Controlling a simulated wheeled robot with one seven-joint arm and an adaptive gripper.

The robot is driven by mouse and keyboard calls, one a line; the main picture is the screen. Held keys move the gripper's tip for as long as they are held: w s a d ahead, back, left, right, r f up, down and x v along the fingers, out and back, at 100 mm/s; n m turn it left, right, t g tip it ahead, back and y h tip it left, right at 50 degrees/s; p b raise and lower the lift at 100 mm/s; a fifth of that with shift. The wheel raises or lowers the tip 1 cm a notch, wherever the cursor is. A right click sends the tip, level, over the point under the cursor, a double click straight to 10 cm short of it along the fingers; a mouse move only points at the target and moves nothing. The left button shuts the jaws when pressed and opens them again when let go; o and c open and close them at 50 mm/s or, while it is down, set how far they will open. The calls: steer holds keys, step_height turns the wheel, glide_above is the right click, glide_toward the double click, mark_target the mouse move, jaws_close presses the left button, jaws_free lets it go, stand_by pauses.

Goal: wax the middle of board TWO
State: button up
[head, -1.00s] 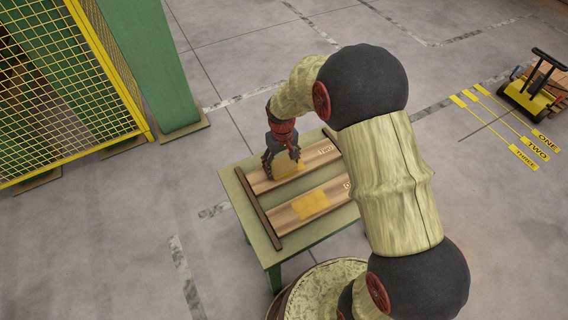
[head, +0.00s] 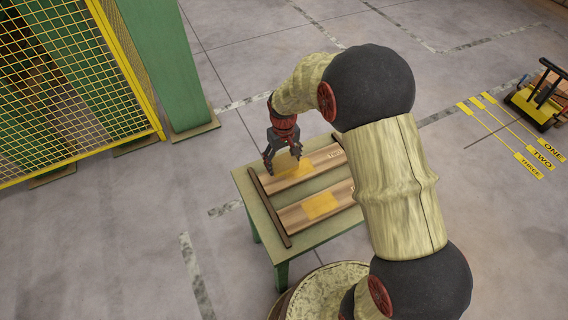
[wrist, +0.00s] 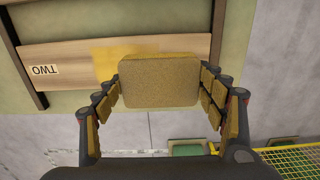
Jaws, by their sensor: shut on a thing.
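My gripper (wrist: 160,88) is shut on a flat yellow-brown block (wrist: 158,82), held between its two padded fingers. In the head view my gripper (head: 282,164) is at the far side of board TWO (head: 326,160), near its left end. In the wrist view board TWO (wrist: 70,54) carries a "TWO" label and a yellow patch (wrist: 112,58) at its middle. The block covers part of the board between the patch and the end rail and overhangs the board's edge. I cannot tell whether it touches the wood.
A second board (head: 342,194) with a yellow patch lies parallel on the green table (head: 243,184). A dark rail (head: 268,213) runs along the boards' left ends. A yellow mesh fence (head: 70,80) and green post (head: 170,60) stand behind left. A round drum top (head: 325,290) is in front.

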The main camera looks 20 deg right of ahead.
steer(key=shift+r+p, duration=0.6)
steer(key=shift+r, duration=0.55)
